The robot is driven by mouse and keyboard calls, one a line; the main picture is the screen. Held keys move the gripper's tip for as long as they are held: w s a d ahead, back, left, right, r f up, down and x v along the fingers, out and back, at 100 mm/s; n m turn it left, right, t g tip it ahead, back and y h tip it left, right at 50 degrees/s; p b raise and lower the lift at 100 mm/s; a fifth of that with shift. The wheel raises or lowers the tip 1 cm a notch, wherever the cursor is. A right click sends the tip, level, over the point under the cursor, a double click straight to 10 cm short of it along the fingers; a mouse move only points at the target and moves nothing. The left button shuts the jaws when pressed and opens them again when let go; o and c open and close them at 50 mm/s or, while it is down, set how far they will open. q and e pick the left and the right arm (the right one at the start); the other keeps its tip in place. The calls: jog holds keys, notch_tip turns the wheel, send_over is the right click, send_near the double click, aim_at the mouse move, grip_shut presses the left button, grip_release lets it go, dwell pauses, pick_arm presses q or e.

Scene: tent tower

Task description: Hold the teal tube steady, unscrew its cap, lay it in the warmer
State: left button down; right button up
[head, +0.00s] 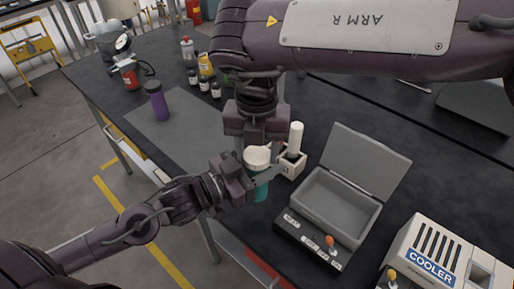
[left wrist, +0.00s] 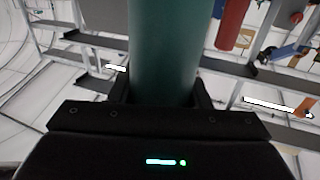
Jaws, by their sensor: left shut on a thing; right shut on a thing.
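The teal tube (head: 261,191) stands upright in the head view, near the front edge of the dark table. Its white cap (head: 257,157) is at its top. My left gripper (head: 261,177) is shut on the tube from the left, below the cap. The left wrist view shows the teal tube body (left wrist: 163,55) between the left fingers (left wrist: 162,92). My right gripper (head: 258,150) comes from above and is shut on the cap, partly hiding it. I cannot tell whether the cap is still threaded on. The grey warmer (head: 318,234), to the right, has its lid up and its tray looks empty.
A white holder with a white cylinder (head: 296,137) stands close right of the tube. A cooler (head: 437,257) is at the lower right. A purple bottle (head: 157,101) stands on a grey mat (head: 185,138); several small bottles are behind it.

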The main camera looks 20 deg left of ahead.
jog(key=o, duration=1.1)
jog(key=shift+d, duration=0.1)
